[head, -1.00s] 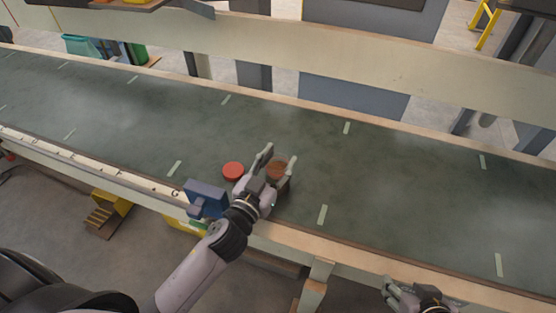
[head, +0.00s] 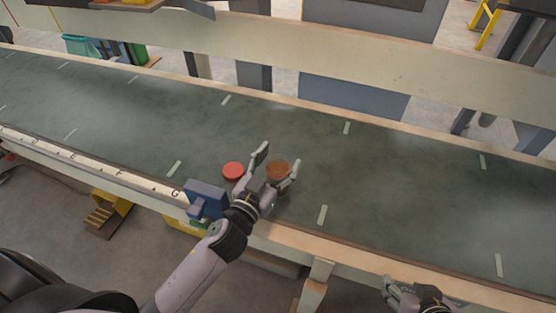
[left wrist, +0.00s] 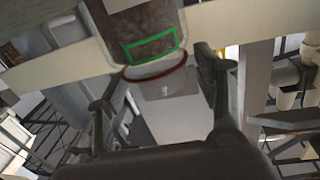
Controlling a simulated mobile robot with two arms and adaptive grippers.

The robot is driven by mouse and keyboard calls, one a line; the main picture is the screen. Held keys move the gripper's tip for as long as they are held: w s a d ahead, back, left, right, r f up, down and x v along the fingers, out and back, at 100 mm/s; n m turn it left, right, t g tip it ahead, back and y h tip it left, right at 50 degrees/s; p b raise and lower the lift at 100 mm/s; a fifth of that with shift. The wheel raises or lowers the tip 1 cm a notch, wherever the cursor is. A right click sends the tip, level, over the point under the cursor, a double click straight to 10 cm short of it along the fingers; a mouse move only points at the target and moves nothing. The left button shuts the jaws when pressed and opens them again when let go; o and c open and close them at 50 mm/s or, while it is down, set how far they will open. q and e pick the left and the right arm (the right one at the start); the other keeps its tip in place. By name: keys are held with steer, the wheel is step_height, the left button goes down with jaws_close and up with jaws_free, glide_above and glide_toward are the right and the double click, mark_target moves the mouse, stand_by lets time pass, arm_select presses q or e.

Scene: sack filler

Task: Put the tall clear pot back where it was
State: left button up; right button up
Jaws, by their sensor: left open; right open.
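A clear round pot (head: 278,169) with brown contents stands on the dark green belt. In the left wrist view a clear pot (left wrist: 150,28) with brown contents, a green-outlined label and a reddish rim shows just beyond the fingers. My left gripper (head: 278,160) is open, with one finger on each side of the pot. A gap shows beside the left finger. My left gripper's fingers (left wrist: 160,88) also show spread apart in the left wrist view. My right gripper (head: 396,293) is open and empty, low at the right, away from the pot.
A red round object (head: 233,171) sits on the belt (head: 400,190) just left of my left gripper. A blue block-like device (head: 205,198) stands at the near edge beside my left arm. The belt to the right is clear, marked with short pale strips.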

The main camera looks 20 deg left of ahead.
arm_select(q)
steer(key=s+a, duration=0.1)
steer(key=s, duration=0.6)
steer(key=shift+s, duration=0.2)
steer(key=shift+a, duration=0.1)
